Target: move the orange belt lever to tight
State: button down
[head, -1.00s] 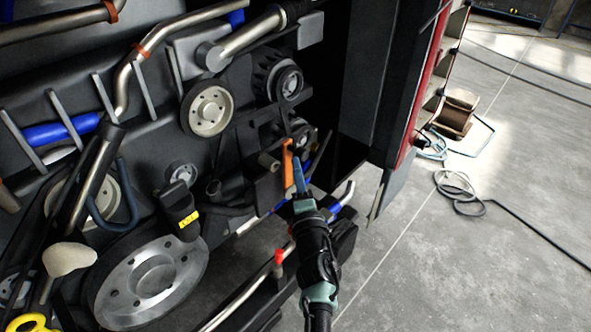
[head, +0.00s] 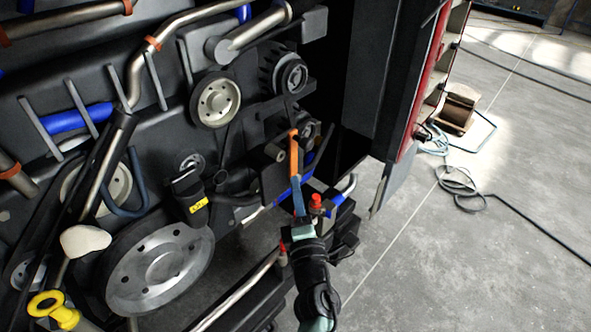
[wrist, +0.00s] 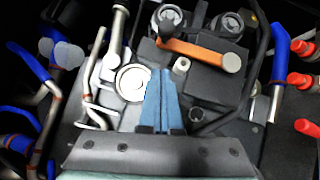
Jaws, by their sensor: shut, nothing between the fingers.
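The orange belt lever (head: 293,156) stands nearly upright in the head view, on a dark block at the right end of the engine. In the wrist view the lever (wrist: 192,48) runs across above the fingertips, with a pale round cap at its right end. My gripper (head: 297,181) has blue fingers, shut together and empty, at the lower end of the lever. In the wrist view my gripper (wrist: 160,73) points at the block, its tips below the lever's left part. I cannot tell whether they touch the lever. I see no tight marking.
Pulleys (head: 215,99) and a large grey wheel (head: 160,268) lie left of the lever. A red-capped part (head: 316,201) is close to the right of my fingers. A dark panel edge (head: 385,190) stands further right, with open floor beyond.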

jog(key=shift+p+v, duration=0.3)
jog(key=shift+v, duration=2)
jog(key=shift+s+a+r, duration=0.1)
